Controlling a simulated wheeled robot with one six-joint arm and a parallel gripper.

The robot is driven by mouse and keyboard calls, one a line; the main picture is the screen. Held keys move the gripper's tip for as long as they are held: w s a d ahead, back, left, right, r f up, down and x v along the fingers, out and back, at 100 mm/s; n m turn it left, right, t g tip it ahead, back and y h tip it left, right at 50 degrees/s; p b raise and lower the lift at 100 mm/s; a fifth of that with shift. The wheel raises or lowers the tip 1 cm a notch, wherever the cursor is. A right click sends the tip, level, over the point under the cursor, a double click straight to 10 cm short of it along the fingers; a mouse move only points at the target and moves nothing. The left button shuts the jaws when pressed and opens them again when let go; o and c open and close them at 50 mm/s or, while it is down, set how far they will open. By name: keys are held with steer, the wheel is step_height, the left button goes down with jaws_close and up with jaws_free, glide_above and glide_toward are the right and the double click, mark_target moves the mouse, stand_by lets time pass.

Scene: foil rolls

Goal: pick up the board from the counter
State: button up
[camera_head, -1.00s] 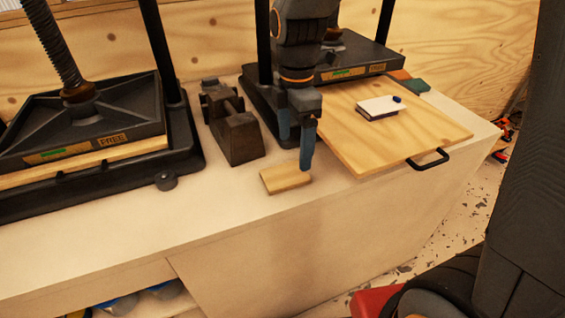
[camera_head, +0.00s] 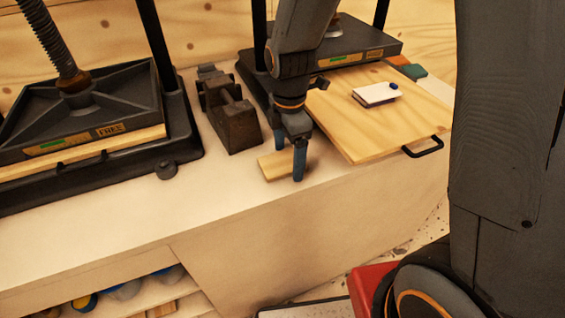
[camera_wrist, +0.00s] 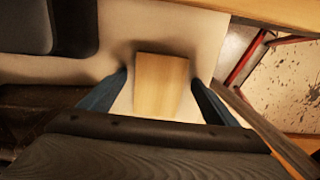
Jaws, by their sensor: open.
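The board, a small flat piece of pale wood (camera_head: 274,166), lies on the counter (camera_head: 215,190) near its front edge. My gripper (camera_head: 290,160) is over it with blue fingers pointing down, and the nearer finger hides part of the board. In the wrist view the board (camera_wrist: 161,85) shows between the two open fingers of my gripper (camera_wrist: 159,92), one on each side. A gap shows at the left finger; the right finger is close to the board's edge. Nothing is held. I cannot tell how far the fingertips are above the counter.
A dark metal block (camera_head: 232,118) stands behind the board. A large wooden panel (camera_head: 365,125) with a black handle lies to the right, carrying a small white-topped book (camera_head: 376,95). A black press (camera_head: 85,125) stands at the left. The counter's front left is clear.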

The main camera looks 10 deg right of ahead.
steer(key=c, duration=1.2)
